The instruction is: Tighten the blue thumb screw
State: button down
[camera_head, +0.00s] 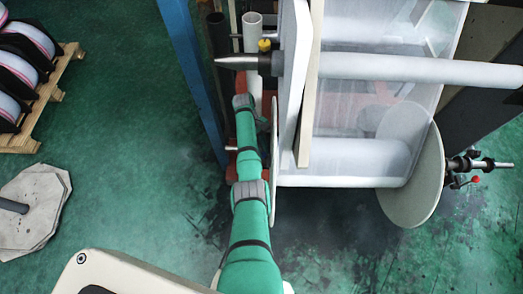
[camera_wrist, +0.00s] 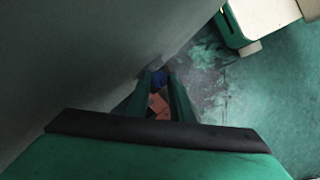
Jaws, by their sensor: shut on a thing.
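The blue thumb screw (camera_wrist: 159,78) shows in the wrist view as a small dark blue shape at the tips of my gripper (camera_wrist: 160,84). The two green fingers lie on either side of it and are shut on it. In the head view my green arm reaches up along the left side of the film machine. There my gripper and the screw are hidden by the arm and the machine. How far the screw is turned in cannot be told.
A pale side wall (camera_wrist: 85,70) rises close on the left of my fingers. A red-orange part (camera_wrist: 158,105) lies below them. A blue post (camera_head: 188,65) stands left of my arm. A pallet (camera_head: 45,100) with rolls and a grey weight (camera_head: 35,205) stand on the green floor.

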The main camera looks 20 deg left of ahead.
dwell(0.3)
jog(key=c, duration=1.6)
grip_release()
jog(key=shift+o, duration=0.2)
jog(key=v, duration=1)
jog(key=shift+r, duration=0.35)
jog(key=shift+a, duration=0.2)
jog(key=shift+d, duration=0.15)
